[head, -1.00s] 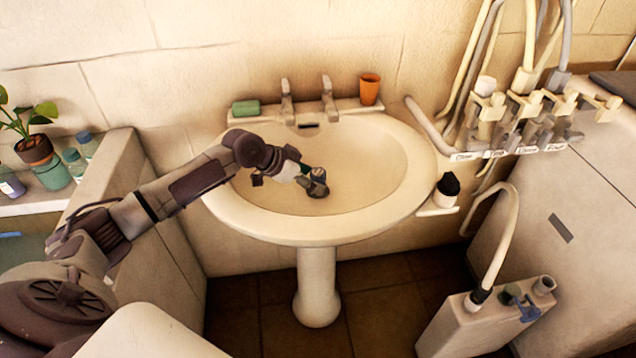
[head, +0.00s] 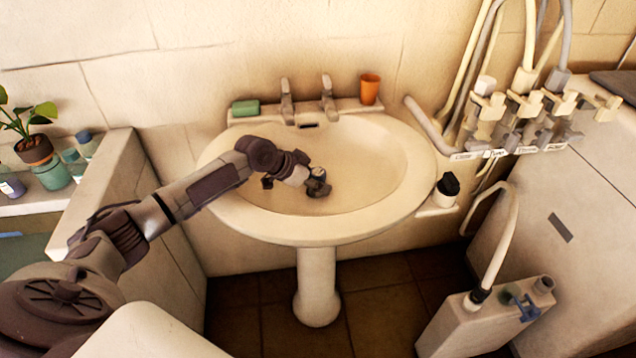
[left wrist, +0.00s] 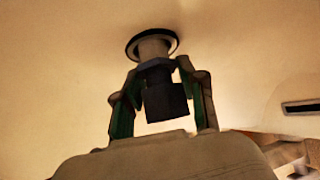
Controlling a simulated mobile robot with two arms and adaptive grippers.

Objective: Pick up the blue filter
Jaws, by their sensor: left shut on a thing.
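My left gripper (head: 314,181) reaches into the bowl of the washbasin (head: 410,212). It is shut on a small dark piece, taken to be the blue filter (head: 319,174); its colour looks dark bluish grey here. In the left wrist view, the filter (left wrist: 165,100) is a dark block between the two green-lined fingers of my left gripper (left wrist: 156,88). A paler grey cylinder shows beyond the block, in front of a dark ring (left wrist: 133,42) in the bowl. I cannot tell whether it touches the bowl. My right gripper is not in view.
Two taps (head: 328,97), a green soap bar (head: 246,107) and an orange cup (head: 370,88) stand along the basin's back. A black-topped bottle (head: 449,186) is by its right rim. Hoses and valves (head: 530,105) crowd the right; a potted plant (head: 36,148) stands left.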

